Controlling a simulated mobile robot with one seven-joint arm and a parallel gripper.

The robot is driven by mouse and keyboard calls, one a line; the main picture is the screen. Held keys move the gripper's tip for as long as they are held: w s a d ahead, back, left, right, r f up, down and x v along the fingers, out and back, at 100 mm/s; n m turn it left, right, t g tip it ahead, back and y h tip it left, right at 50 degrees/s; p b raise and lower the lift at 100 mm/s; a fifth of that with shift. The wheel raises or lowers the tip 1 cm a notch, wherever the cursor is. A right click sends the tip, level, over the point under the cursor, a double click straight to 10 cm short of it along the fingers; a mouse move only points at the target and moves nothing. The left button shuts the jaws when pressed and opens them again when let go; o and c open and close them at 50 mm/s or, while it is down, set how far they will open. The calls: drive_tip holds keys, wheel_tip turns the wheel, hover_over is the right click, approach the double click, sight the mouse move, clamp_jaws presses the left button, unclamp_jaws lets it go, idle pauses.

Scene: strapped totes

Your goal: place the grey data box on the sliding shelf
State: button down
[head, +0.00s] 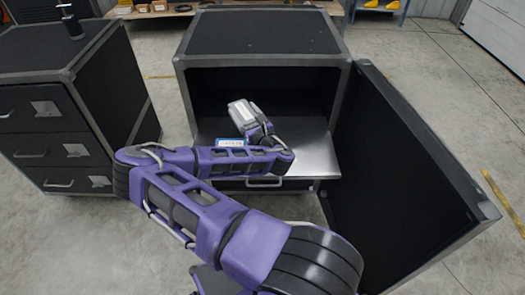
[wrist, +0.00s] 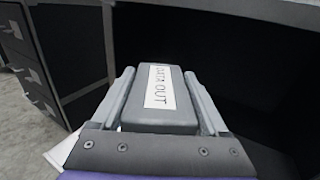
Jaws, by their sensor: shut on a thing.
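The grey data box (wrist: 162,112) is between the two fingers of my gripper (wrist: 158,80) in the wrist view, with a white "DATA OUT" label on top. In the head view the box (head: 240,112) is at the end of my arm, in front of the cabinet opening and over the sliding shelf (head: 315,152). The shelf is a bare metal plate, pulled out of the black cabinet (head: 265,62). My gripper (head: 246,112) is shut on the box. I cannot tell whether the box touches the shelf. My arm hides the shelf's left part.
The cabinet's door (head: 395,170) stands wide open on the right. A drawer cabinet (head: 65,110) with a black bottle (head: 70,22) on top stands at the left. A blue and white tag (head: 229,142) shows at the shelf's front left. The shelf's right side is free.

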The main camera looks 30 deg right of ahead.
drive_tip(key=s+d+f+h+b, duration=0.1)
drive_tip(key=s+d+f, duration=0.1)
drive_tip(key=d, duration=0.4)
drive_tip(key=s+d+f, duration=0.2)
drive_tip(key=d, duration=0.4)
drive_tip(key=m+b, duration=0.1)
drive_tip(key=b, duration=0.1)
hover_over(310, 154)
wheel_tip(310, 154, down, 8)
drive_tip(key=shift+h, duration=0.3)
drive_tip(key=shift+f+b, duration=0.35)
drive_tip(key=shift+f, duration=2.05)
drive_tip(key=shift+f, duration=0.2)
unclamp_jaws()
